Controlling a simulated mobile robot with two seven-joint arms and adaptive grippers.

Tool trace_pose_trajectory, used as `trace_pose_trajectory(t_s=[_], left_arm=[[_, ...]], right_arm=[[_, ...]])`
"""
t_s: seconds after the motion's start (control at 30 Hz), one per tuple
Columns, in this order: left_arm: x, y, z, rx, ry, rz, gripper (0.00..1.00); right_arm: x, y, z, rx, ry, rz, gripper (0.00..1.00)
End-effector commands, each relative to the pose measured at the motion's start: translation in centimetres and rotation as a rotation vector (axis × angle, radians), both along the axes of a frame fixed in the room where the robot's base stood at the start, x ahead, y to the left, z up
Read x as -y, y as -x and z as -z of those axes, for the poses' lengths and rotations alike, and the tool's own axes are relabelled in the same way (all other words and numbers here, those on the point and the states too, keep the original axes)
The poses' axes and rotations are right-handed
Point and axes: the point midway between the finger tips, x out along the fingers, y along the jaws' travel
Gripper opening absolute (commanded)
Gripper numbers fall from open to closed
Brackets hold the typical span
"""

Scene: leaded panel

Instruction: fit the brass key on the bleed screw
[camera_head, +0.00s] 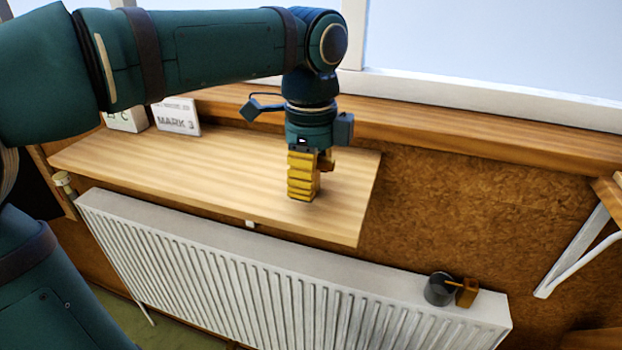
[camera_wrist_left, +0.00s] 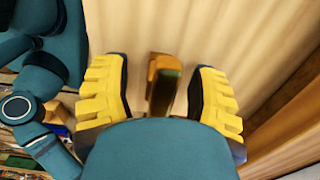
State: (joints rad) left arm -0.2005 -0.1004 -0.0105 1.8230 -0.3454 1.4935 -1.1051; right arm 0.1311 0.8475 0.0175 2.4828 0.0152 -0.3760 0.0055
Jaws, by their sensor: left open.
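My left gripper (camera_head: 304,186), with yellow ribbed fingers, points down at the wooden shelf above the radiator. Its fingers are open. In the left wrist view a brown and dark olive piece (camera_wrist_left: 163,88), which looks like the brass key, stands between the two fingers with a gap on each side. In the head view a bit of it (camera_head: 327,161) shows behind the fingers; the rest is hidden. At the radiator's right end sit a dark grey round part (camera_head: 439,289) and a brass-coloured block (camera_head: 466,293). I cannot make out the bleed screw itself.
The white radiator (camera_head: 230,290) runs below the shelf (camera_head: 215,165). Two white label blocks, one reading MARK 3 (camera_head: 177,117), stand at the shelf's back left. A white bracket (camera_head: 577,252) is on the wall at right. The shelf's right part is clear.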

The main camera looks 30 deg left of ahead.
Motion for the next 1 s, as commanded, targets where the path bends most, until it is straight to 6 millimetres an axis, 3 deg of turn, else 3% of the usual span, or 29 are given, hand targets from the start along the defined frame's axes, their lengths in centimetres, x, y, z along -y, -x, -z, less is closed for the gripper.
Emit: trace_pose_trajectory(t_s=[0.23, 0.27, 0.4, 0.43, 0.87, 1.0], left_arm=[[0.0, 0.0, 0.1, 0.001, 0.000, -0.001, 0.58], [0.0, 0.0, 0.1, 0.001, 0.000, -0.001, 0.54], [0.0, 0.0, 0.1, 0.001, 0.000, 0.000, 0.05], [0.0, 0.0, 0.1, 0.001, 0.000, 0.000, 0.00], [0.0, 0.0, 0.1, -0.001, 0.000, 0.000, 0.00], [0.0, -0.1, -1.1, 0.001, 0.001, 0.000, 0.00]], right_arm=[[0.0, 0.0, 0.0, 0.000, 0.000, 0.000, 0.47], [0.0, 0.0, 0.0, 0.000, 0.000, 0.000, 0.47], [0.0, 0.0, 0.0, 0.000, 0.000, 0.000, 0.47], [0.0, 0.0, 0.0, 0.000, 0.000, 0.000, 0.47], [0.0, 0.0, 0.0, 0.000, 0.000, 0.000, 0.47], [0.0, 0.0, -0.4, 0.000, -0.001, 0.000, 0.47]])
